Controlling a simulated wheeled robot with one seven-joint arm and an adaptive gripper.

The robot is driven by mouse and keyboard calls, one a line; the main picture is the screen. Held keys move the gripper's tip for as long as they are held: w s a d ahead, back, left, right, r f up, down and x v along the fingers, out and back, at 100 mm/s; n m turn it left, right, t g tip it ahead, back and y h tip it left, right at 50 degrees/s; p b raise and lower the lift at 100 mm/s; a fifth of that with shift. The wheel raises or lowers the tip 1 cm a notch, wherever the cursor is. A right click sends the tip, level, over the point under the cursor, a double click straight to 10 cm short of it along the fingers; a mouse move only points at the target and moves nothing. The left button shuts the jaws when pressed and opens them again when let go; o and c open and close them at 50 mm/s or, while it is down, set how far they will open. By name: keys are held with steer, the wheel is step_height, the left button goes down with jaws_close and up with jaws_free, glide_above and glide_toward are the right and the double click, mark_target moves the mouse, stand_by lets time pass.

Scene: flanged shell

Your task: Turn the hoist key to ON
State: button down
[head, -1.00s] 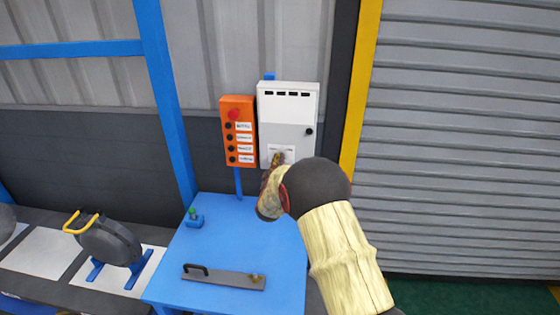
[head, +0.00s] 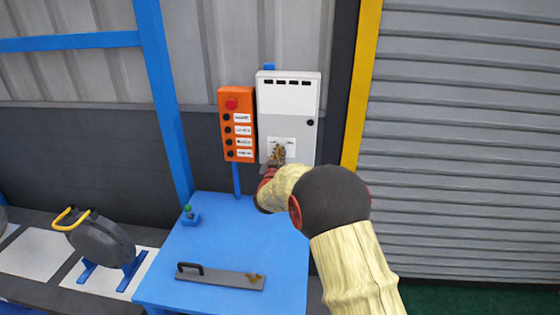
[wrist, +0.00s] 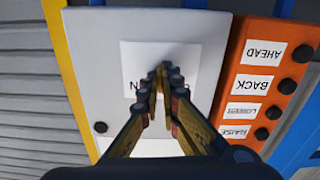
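The white control box (head: 288,105) hangs on the wall, with a white label plate (head: 290,146) low on its front. My gripper (head: 278,154) is at that plate, and its fingertips cover the plate's middle. In the wrist view, the two fingers (wrist: 163,78) come close together over the plate (wrist: 190,58), with a narrow gap between them. Something brass-coloured shows between the fingers, but I cannot tell whether it is the hoist key. The key and its pointing direction are hidden. Part of the lettering, an N, shows beside the left finger.
An orange button box (head: 237,123) with a red knob is close on the left of the white box. A grey roller shutter (head: 470,140) is on the right.

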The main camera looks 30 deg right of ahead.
steer(key=shift+f+m+b, duration=0.15)
steer(key=shift+m+b, duration=4.3)
steer(key=shift+m, duration=0.45)
steer(key=c, duration=2)
jaws_free()
steer(key=shift+c, duration=0.2)
steer(key=v, duration=1.2)
